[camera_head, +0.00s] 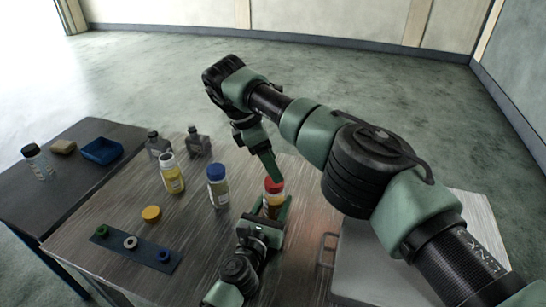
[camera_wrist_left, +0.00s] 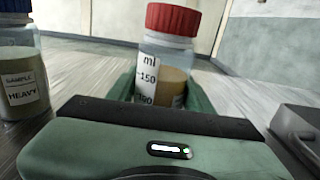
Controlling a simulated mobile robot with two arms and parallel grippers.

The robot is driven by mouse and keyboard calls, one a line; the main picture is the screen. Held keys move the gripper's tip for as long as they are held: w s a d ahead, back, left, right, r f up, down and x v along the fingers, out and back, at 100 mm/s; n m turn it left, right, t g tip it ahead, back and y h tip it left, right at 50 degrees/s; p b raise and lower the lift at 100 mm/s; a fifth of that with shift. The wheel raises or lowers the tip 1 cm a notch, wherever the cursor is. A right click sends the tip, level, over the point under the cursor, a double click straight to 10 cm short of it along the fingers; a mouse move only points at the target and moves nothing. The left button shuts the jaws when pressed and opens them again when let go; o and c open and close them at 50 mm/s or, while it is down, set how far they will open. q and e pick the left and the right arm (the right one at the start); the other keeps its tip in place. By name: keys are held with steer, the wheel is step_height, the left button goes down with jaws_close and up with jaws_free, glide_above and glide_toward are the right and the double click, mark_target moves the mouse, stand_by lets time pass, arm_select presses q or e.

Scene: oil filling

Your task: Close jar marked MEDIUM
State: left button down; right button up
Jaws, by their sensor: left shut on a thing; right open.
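A clear jar (camera_head: 272,208) with tan contents and a red lid (camera_head: 274,185) stands on the table; in the left wrist view the jar (camera_wrist_left: 164,75) shows a ml scale, and its red lid (camera_wrist_left: 173,19) sits on top. No MEDIUM label is readable. My left gripper (camera_head: 270,212) is shut around this jar's body. My right gripper (camera_head: 270,177) is open, pointing down just above the red lid; contact cannot be told. A blue-lidded jar (camera_head: 217,188) stands to the left, labelled HEAVY in the left wrist view (camera_wrist_left: 20,85). A yellow jar (camera_head: 172,178) stands without a lid.
A yellow lid (camera_head: 151,213) lies on the table (camera_head: 195,225) near a dark strip with several rings (camera_head: 165,262). Two grey bottles (camera_head: 198,143) stand behind. A grey case (camera_head: 350,265) is right of the jar. A side table holds a blue tray (camera_head: 101,151).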

steer(key=n, duration=0.4)
steer(key=shift+w+d+y, duration=0.1)
steer(key=shift+w+y, duration=0.05)
steer(key=shift+y, duration=0.15)
steer(key=n, duration=0.5)
steer(key=shift+r+y, duration=0.2)
steer(key=shift+y, duration=0.1)
steer(key=n, duration=0.5)
steer(key=shift+w+r+y, duration=0.1)
steer(key=shift+y, duration=0.2)
steer(key=n, duration=0.4)
steer(key=shift+r+n, duration=0.15)
steer(key=shift+n, duration=0.15)
steer(key=n, duration=0.2)
steer(key=n+y, duration=0.1)
steer(key=n, duration=0.1)
steer(key=shift+d+r+n, duration=0.1)
steer(key=shift+r+n, duration=0.1)
steer(key=shift+n, duration=0.2)
steer(key=n, duration=0.4)
steer(key=shift+d+r+n, duration=0.1)
steer(key=shift+r+n, duration=0.15)
steer(key=shift+n, duration=0.15)
steer(key=n+y, duration=0.1)
steer(key=n, duration=0.3)
steer(key=shift+r, duration=0.2)
steer(key=n, duration=0.6)
steer(key=shift+s+r+n+y, duration=0.25)
steer(key=shift+r+n+y, duration=0.05)
steer(key=shift+r, duration=0.05)
